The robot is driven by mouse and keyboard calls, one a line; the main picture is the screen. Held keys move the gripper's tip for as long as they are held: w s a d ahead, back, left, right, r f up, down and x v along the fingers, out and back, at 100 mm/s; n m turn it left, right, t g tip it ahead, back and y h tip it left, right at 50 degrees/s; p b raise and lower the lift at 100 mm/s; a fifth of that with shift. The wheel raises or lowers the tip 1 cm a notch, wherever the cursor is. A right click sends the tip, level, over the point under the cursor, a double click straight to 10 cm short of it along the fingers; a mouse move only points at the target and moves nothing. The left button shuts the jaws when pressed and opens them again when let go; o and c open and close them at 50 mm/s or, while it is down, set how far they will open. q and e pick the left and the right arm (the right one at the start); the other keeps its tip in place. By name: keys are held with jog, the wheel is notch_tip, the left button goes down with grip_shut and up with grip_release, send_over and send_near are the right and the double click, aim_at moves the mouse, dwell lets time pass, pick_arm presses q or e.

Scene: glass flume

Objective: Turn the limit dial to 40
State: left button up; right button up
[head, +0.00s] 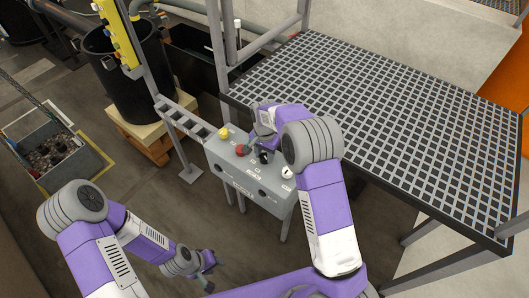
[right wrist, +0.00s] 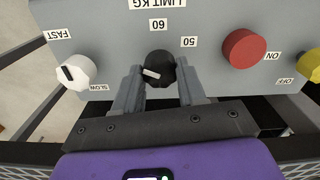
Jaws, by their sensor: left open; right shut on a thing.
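The limit dial (right wrist: 160,62) is a black knob with a white pointer mark, on a grey control panel (right wrist: 110,40). No 40 label shows. My right gripper (right wrist: 160,88) is shut on the dial, one finger on each side. It also shows over the control box in the head view (head: 259,146). My left gripper (head: 208,273) is open and empty, low over the floor.
A black grating platform (head: 390,110) stands right of the box. A black bin (head: 130,75) stands behind left.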

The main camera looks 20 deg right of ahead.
aim_at(265, 156)
jog(key=shift+m, duration=0.4)
jog(key=o, duration=1)
jog(key=shift+o, duration=0.2)
notch_tip(265, 156, up, 8)
jog(key=shift+f+p, duration=0.15)
jog(key=shift+p, duration=0.5)
